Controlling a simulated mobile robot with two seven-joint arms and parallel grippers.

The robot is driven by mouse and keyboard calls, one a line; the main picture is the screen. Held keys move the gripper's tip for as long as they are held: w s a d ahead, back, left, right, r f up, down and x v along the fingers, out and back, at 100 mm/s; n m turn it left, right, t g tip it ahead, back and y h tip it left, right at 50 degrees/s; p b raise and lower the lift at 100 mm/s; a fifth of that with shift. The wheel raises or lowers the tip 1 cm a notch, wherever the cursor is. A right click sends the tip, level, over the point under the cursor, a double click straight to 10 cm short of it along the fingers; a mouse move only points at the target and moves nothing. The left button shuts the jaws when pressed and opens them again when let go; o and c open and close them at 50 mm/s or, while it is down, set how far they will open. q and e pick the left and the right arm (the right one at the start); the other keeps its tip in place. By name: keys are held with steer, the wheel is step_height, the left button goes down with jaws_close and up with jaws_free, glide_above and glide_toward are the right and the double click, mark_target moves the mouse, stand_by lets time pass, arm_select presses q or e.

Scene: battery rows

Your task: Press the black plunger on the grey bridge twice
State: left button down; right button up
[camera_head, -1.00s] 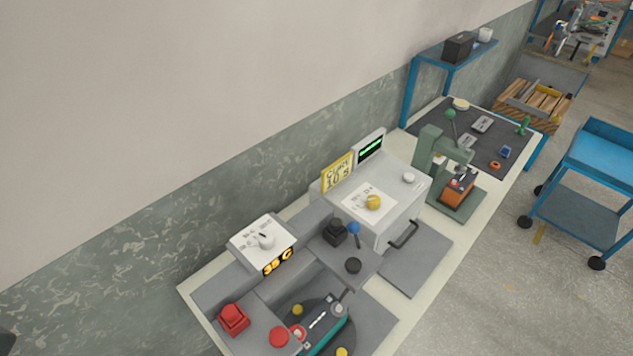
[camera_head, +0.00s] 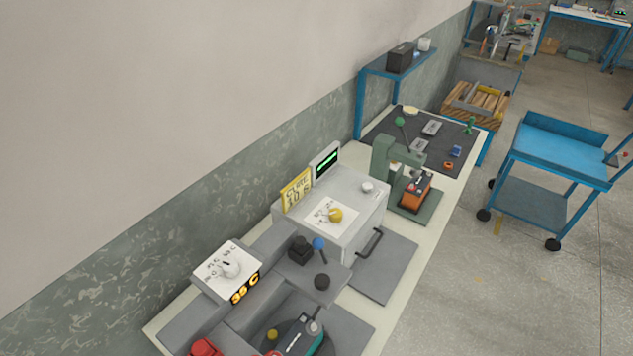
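The grey bridge (camera_head: 338,272) is a flat slab across the grey bench fixture at the lower middle. A blue-tipped lever (camera_head: 319,244) rises beside the block. Neither of my grippers is in view.
A white box with a yellow knob (camera_head: 335,215) stands behind the bridge. A green press (camera_head: 385,160) and blue cart (camera_head: 560,150) are farther off. Floor at right is open.

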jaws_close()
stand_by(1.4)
